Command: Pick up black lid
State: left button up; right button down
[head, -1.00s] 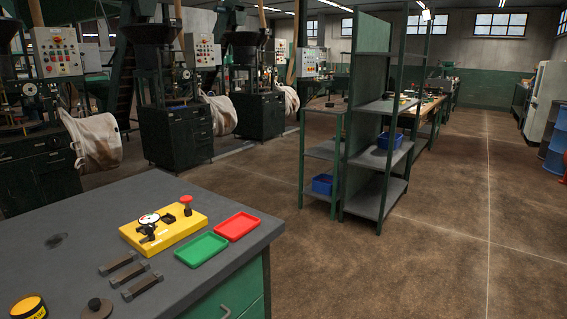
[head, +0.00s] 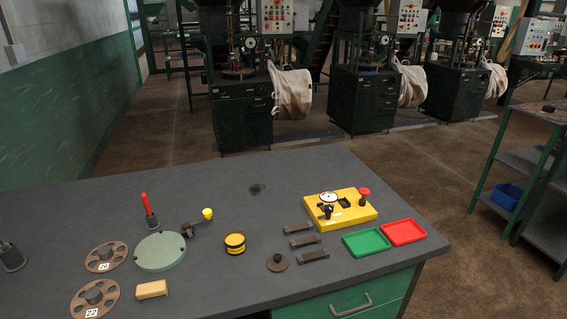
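A small dark round disc with a raised knob (head: 277,262) lies flat on the grey workbench top (head: 200,293), near its front edge; it looks like the black lid. To its left stands a short round tin (head: 235,243), yellow and black, with a dark rim. Neither of my grippers shows in the head view. Nothing is touching the dark disc.
Right of the disc lie several dark bars (head: 301,242), a yellow device (head: 341,208), a green tray (head: 366,242) and a red tray (head: 403,232). Left are a pale green disc (head: 160,252), slotted wheels (head: 106,257) and a tan block (head: 151,289).

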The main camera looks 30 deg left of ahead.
aim_at(276, 262)
jog(key=u, duration=1.4)
